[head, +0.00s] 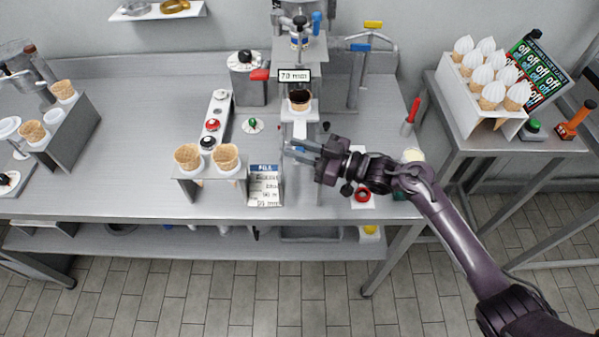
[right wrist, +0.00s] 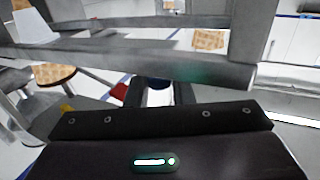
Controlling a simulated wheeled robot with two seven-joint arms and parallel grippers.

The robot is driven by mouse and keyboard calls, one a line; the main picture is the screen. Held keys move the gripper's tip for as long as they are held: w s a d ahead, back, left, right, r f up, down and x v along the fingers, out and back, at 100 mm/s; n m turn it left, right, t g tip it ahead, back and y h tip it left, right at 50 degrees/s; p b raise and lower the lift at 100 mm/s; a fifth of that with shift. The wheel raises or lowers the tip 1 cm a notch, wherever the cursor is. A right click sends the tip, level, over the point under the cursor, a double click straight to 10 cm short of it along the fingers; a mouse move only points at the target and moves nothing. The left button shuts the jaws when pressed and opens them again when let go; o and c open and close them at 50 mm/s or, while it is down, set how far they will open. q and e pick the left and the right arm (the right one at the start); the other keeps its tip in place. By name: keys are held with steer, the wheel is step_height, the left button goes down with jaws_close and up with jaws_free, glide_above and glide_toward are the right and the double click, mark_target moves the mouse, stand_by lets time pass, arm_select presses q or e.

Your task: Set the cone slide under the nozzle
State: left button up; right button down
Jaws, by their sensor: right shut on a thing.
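The cone slide (head: 300,112) is a pale holder on a light rail below the machine. My right gripper (head: 291,149) is at the front end of the slide's rail, shut on the slide's front part, which the fingers mostly hide. In the right wrist view the fingers (right wrist: 160,95) close around a small pale-and-dark part that is hard to make out. My left gripper is not in view.
A stand with two cones (head: 207,160) and a price sign (head: 264,186) are left of my gripper. A switch panel (head: 213,120) stands behind them. A rack of filled cones (head: 480,95) stands on the right table.

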steer(key=shift+w, duration=0.2)
steer(key=c, duration=1.3)
jaws_free()
steer(key=shift+d, duration=0.1)
steer(key=shift+s+d+f, duration=0.1)
steer(key=shift+d, duration=0.25)
steer(key=b+v, duration=0.2)
steer(key=v, duration=0.5)
